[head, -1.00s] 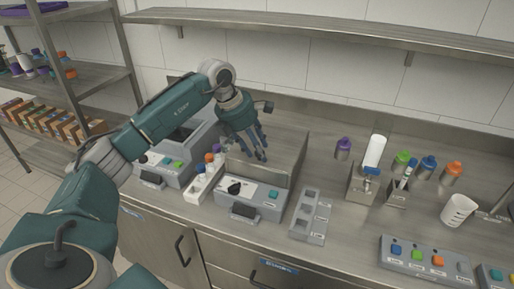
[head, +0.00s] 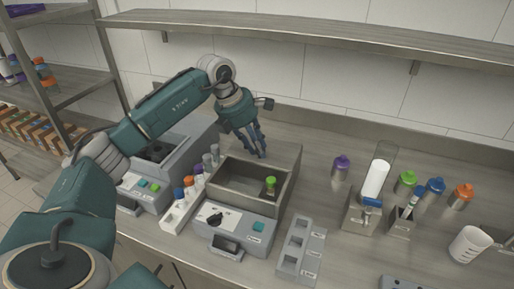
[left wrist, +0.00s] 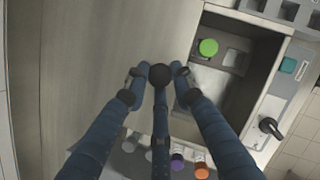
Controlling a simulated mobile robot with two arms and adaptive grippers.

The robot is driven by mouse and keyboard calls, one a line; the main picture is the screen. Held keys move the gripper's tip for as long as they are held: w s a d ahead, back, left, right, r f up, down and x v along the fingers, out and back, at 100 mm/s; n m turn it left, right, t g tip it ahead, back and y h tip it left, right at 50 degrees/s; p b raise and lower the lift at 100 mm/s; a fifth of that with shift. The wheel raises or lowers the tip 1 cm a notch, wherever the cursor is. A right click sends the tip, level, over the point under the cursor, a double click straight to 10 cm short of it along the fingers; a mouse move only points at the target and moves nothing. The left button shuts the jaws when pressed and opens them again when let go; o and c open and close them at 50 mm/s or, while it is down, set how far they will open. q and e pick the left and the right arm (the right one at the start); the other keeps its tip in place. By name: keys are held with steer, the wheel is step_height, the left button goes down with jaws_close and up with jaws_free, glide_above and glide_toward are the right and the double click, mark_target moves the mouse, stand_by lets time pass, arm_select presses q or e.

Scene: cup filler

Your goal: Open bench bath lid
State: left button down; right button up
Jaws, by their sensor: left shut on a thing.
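The bench bath (head: 284,203) is the grey metal box behind the control panel, and its basin is uncovered in the head view. A green-capped bottle (head: 270,187) stands inside; its cap also shows in the left wrist view (left wrist: 208,47). My left gripper (head: 257,152) is at the bath's back edge with its fingers pointing down. In the left wrist view the fingertips (left wrist: 160,75) close together around a dark round knob, apparently the lid's handle. The lid's outline is hard to separate from the grey metal around it. My right gripper is not in view.
A rack of capped bottles (head: 181,209) stands left of the bath, beside a grey device (head: 148,196). An empty slotted holder (head: 300,247) is on the right. Several bottles, including a purple-capped one (head: 341,166), stand further right. A shelf (head: 330,28) runs above.

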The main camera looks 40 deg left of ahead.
arm_select(q)
steer(key=shift+w+a+r, duration=0.1)
steer(key=shift+w+r, duration=0.05)
steer(key=c, duration=1.5)
jaws_free()
steer(key=shift+s, duration=0.3)
steer(key=shift+o, duration=0.2)
steer(key=shift+r, duration=0.1)
steer(key=shift+s+r, duration=0.1)
steer(key=shift+r, duration=0.2)
steer(key=v, duration=1.1)
steer(key=shift+s, duration=0.25)
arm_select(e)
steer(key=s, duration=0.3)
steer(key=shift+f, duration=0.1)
arm_select(q)
steer(key=shift+r, duration=0.1)
